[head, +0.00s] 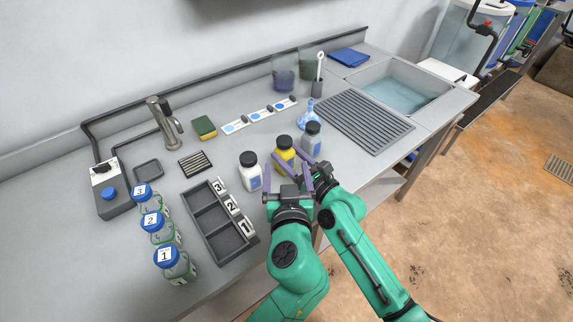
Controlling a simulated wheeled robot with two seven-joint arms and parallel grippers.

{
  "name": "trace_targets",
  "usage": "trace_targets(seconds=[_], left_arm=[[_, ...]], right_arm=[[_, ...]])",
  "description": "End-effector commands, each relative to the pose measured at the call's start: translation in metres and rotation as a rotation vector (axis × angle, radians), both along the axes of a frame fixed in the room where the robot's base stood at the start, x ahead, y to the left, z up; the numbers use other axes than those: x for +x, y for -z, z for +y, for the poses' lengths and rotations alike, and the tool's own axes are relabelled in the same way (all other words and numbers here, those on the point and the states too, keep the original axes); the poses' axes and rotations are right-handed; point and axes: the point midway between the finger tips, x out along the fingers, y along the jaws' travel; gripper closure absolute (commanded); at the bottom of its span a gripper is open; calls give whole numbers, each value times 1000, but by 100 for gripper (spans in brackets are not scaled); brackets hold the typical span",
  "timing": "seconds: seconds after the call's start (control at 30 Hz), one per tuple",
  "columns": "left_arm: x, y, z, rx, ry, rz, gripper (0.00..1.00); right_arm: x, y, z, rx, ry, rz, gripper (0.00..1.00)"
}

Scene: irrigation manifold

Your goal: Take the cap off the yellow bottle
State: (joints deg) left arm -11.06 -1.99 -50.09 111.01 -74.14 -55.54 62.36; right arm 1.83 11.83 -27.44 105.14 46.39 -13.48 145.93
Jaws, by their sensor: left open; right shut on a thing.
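The yellow bottle (281,154) stands upright on the bench with its black cap (284,141) on top. A white bottle (250,178) with a black cap stands to its left, and a grey bottle (311,143) with a dark cap stands to its right. My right gripper (294,158) reaches in from the right and is shut on the yellow bottle's body; its fingers partly hide the bottle. My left gripper (288,174) is open and empty in front of the yellow bottle, with its fingers apart, close beside the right gripper.
A dark tray (222,238) with numbered compartments and several blue-lidded jars (164,230) stand at left. A blue flask (307,118) stands behind the grey bottle. A ribbed drainboard (365,125) and a sink (402,90) lie at right. A tap (164,120) and sponge (205,128) are behind.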

Motion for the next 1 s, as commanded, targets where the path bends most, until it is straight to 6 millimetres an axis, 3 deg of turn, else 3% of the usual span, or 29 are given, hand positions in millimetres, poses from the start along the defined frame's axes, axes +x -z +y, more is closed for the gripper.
trace_targets(seconds=[0.17, 0.5, 0.63, 0.87, 0.9, 1.0], left_arm=[[27, 4, 1, -1, -1, -3, 13], [102, 19, 3, 3, 3, -3, 13], [114, 22, 4, 0, 1, -1, 13], [116, 23, 4, 0, 2, -1, 13], [116, 23, 4, 0, 2, -1, 17], [116, 23, 4, 0, 2, -1, 55]], right_arm=[[0, -1, 0, 0, 0, -1, 100], [0, -1, 0, 0, 0, -1, 100], [0, -1, 0, 0, 0, -1, 100], [0, -1, 0, 0, 0, -1, 100], [0, -1, 0, 0, 0, -1, 100], [0, -1, 0, 0, 0, -2, 100]])
